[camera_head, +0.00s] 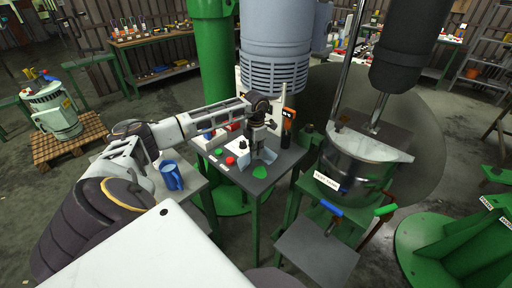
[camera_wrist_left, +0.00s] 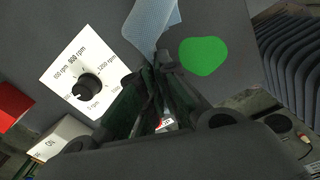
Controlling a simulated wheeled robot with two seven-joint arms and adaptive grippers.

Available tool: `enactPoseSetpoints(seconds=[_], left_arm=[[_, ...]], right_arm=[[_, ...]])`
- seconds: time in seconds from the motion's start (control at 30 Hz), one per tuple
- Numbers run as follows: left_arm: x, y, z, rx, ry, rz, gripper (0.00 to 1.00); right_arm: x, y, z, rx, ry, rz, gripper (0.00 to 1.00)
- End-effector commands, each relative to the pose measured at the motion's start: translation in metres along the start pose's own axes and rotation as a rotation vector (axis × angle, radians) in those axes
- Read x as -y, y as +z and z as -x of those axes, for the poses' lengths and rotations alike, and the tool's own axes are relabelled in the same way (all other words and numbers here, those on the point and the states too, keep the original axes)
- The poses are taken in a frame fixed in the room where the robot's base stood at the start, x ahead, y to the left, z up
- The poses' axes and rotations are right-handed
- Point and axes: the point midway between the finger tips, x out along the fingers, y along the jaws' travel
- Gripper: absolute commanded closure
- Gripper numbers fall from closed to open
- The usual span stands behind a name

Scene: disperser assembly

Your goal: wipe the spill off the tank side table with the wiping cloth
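The spill is a flat green patch (camera_head: 260,172) near the front edge of the grey side table (camera_head: 257,188). In the left wrist view the green patch (camera_wrist_left: 203,56) lies just right of the fingertips. My left gripper (camera_head: 257,150) points down over this table, behind the spill. Its fingers (camera_wrist_left: 158,72) are closed together on the light blue wiping cloth (camera_wrist_left: 150,22). The cloth also shows beside the fingers in the head view (camera_head: 267,155). It appears close to the tabletop; contact cannot be told. My right gripper is not in view.
A speed dial (camera_wrist_left: 86,87) and a red button (camera_wrist_left: 10,105) sit on the same table, left of the fingers in the wrist view. A blue jug (camera_head: 171,176) stands on a table to the left. A metal tank (camera_head: 357,165) stands to the right.

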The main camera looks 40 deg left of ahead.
Motion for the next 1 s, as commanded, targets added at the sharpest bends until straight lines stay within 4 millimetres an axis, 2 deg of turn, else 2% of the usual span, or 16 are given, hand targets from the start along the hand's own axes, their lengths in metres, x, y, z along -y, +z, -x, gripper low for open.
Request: enactPoseSetpoints(seconds=[0.23,0.57,0.6,1.0], left_arm=[[0.000,0.000,-0.018,0.000,0.000,0.000,1.00],[0.000,0.000,-0.019,0.001,0.000,0.000,1.00],[0.000,0.000,-0.019,0.001,0.000,0.000,0.93],[0.000,0.000,-0.019,0.000,0.000,0.000,0.41]], right_arm=[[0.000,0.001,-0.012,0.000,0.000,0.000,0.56],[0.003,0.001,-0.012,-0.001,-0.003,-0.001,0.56],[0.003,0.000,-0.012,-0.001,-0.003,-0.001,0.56],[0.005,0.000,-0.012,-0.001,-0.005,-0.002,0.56]])
